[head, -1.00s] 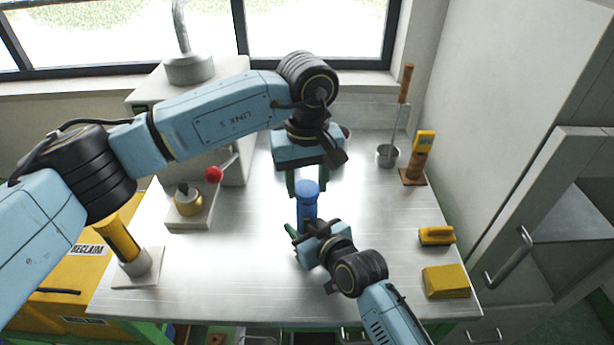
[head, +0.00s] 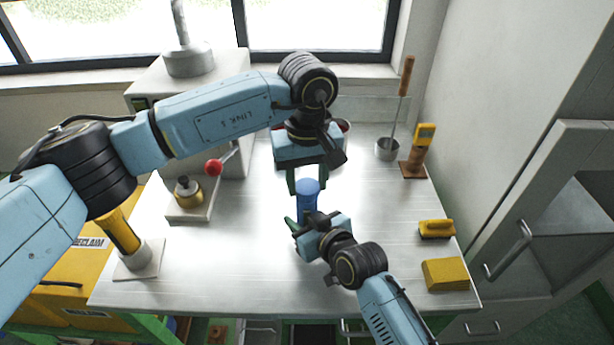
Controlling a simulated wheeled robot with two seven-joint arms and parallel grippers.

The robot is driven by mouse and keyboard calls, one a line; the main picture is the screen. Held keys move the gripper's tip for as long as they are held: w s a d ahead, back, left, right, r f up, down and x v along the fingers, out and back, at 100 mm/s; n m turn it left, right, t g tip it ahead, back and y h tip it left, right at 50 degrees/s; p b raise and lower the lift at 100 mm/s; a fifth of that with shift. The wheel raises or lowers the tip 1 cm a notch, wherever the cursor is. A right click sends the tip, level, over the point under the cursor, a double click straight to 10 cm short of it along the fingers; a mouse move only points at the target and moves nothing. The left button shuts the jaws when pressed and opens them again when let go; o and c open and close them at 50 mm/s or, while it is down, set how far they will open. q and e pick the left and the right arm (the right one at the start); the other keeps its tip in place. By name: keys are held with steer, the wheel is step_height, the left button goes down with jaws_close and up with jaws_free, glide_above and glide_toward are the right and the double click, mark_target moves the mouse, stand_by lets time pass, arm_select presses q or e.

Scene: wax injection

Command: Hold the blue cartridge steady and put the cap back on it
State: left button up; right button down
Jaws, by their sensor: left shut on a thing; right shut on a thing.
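The blue cartridge (head: 306,205) stands upright near the middle of the metal bench. A lighter blue cap (head: 307,186) sits at its top; I cannot tell whether it is seated. My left gripper (head: 306,182) comes down from above and is shut on the cap, its fingers partly hidden behind it. My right gripper (head: 298,225) reaches in from the lower right, low on the cartridge, and is shut on the cartridge. The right gripper's body hides the cartridge's lower end.
A gold pot (head: 187,191) on a grey base and a red lever knob (head: 213,167) are to the left. A yellow cylinder (head: 123,232) stands front left.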

arm_select(q)
steer(key=shift+f, duration=0.3)
steer(key=m, duration=0.7)
steer(key=shift+a, duration=0.1)
steer(key=m, duration=0.6)
steer(key=o, duration=1)
steer(key=shift+c, duration=0.2)
